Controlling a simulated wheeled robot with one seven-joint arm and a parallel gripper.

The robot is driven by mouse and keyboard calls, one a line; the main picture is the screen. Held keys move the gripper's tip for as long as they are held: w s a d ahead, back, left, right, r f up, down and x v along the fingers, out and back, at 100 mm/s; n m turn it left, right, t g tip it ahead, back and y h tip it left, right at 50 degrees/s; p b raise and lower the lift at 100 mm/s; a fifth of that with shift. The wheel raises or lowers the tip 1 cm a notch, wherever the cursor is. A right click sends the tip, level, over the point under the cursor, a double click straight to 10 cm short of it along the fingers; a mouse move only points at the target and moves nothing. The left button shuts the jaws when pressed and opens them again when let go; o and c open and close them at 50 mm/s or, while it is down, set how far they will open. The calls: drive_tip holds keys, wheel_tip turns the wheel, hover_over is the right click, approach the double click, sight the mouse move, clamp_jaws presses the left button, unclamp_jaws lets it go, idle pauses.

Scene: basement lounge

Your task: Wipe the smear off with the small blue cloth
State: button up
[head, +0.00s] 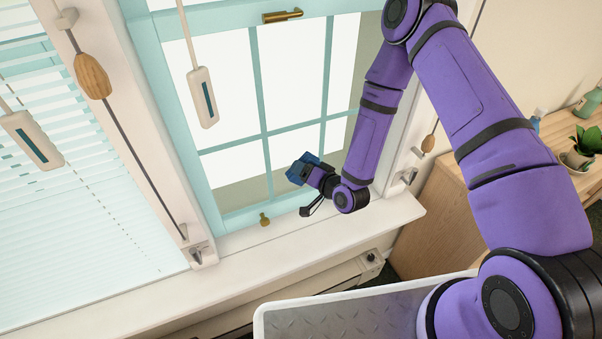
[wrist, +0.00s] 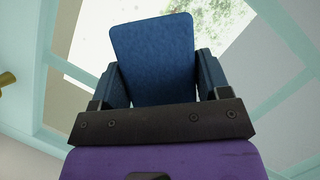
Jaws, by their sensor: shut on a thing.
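My gripper (head: 308,174) is at the lower right part of the teal-framed window (head: 263,90), a little above the sill. It is shut on the small blue cloth (head: 299,166). In the wrist view the cloth (wrist: 155,58) stands up flat between the two fingers of my gripper (wrist: 160,78) and extends past them towards the glass. I cannot tell whether the cloth touches the pane. A pale green speckled patch (wrist: 226,16) shows behind the cloth's upper right; I cannot tell whether it is the smear or foliage outside. No clear smear shows in the head view.
The white sill (head: 240,250) runs below the window. Blinds (head: 75,180) cover the left window. A hanging cord weight (head: 203,97) and a brass handle (head: 282,16) are near the frame. A wooden cabinet (head: 455,205) with a potted plant (head: 580,150) stands at right.

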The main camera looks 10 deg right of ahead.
sight(296, 176)
drive_tip(key=shift+w+d, duration=0.3)
drive_tip(key=shift+d, duration=0.65)
drive_tip(key=shift+w+d, duration=0.25)
drive_tip(key=shift+d, duration=0.65)
drive_tip(key=shift+w, duration=0.1)
drive_tip(key=shift+a, duration=0.15)
drive_tip(key=shift+s+a, duration=0.3)
drive_tip(key=shift+a, duration=0.55)
drive_tip(key=shift+s+a, duration=0.3)
drive_tip(key=shift+a, duration=0.55)
drive_tip(key=shift+s+a, duration=0.3)
drive_tip(key=shift+a, duration=0.6)
drive_tip(key=shift+s+a, duration=0.3)
drive_tip(key=shift+a, duration=0.55)
drive_tip(key=shift+s+a, duration=0.2)
drive_tip(key=shift+a, duration=0.7)
drive_tip(key=shift+s+a, duration=0.2)
drive_tip(key=shift+a, duration=0.65)
drive_tip(key=s+d, duration=0.1)
drive_tip(key=s, duration=0.4)
drive_tip(key=shift+s+d, duration=0.35)
drive_tip(key=shift+s, duration=0.05)
